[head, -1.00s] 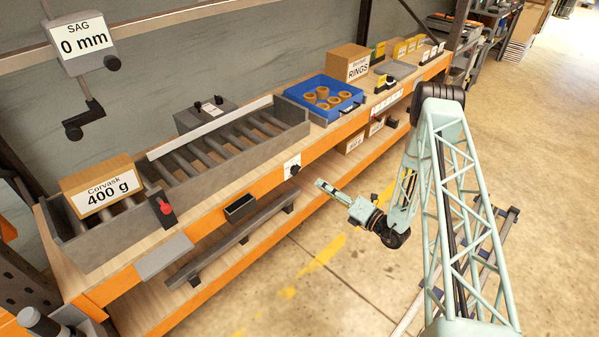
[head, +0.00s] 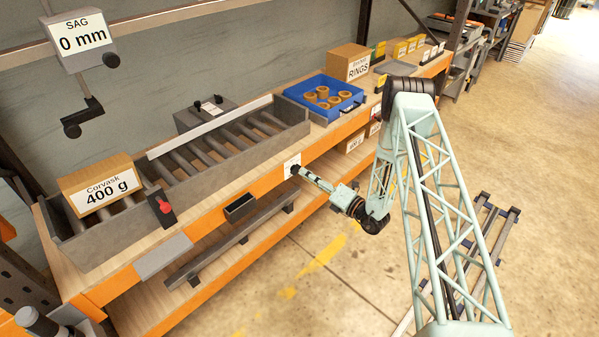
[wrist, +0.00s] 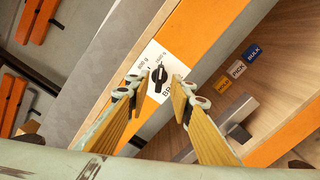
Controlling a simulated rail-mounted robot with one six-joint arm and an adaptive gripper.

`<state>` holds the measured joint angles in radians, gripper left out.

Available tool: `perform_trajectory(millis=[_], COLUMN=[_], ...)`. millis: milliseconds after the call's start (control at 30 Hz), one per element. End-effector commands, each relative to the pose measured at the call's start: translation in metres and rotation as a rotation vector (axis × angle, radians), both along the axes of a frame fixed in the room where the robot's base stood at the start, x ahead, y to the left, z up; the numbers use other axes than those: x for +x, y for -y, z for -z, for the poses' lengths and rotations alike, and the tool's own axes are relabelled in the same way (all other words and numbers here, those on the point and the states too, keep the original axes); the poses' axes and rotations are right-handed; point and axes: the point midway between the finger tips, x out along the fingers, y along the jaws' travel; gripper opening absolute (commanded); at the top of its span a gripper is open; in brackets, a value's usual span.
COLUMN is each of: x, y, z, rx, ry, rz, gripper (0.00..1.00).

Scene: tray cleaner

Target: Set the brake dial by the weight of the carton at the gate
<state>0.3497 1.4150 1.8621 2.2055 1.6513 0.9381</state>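The Corvask carton (head: 98,186), marked 400 g, sits on the rollers at the left end of the bench, behind a gate post with a red handle (head: 162,207). The brake dial is a black knob (wrist: 159,74) on a white plate on the orange bench front; the plate also shows in the head view (head: 291,163). Gram marks and the letters "BR" are partly readable; other marks are hidden by my fingers. My gripper (wrist: 157,84) is open, its fingertips on either side of the knob, without clear contact. It also shows at the plate in the head view (head: 300,172).
A blue tray of rings (head: 324,97) and a RINGS box (head: 349,62) stand right of the rollers. A small black holder (head: 240,207) is on the bench front, left of the dial. A SAG display (head: 82,42) reads 0 mm.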

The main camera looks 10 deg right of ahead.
Motion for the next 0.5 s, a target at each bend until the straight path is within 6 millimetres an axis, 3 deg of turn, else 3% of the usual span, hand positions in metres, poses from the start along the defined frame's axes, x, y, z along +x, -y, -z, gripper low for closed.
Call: perform_trajectory(millis=[300,500], x=[0.03,0.04], y=[-0.02,-0.026], z=[0.0,0.0], rx=[-0.001,0.0], ry=[0.001,0.001], rz=[-0.001,-0.001], gripper=[0.21,0.21])
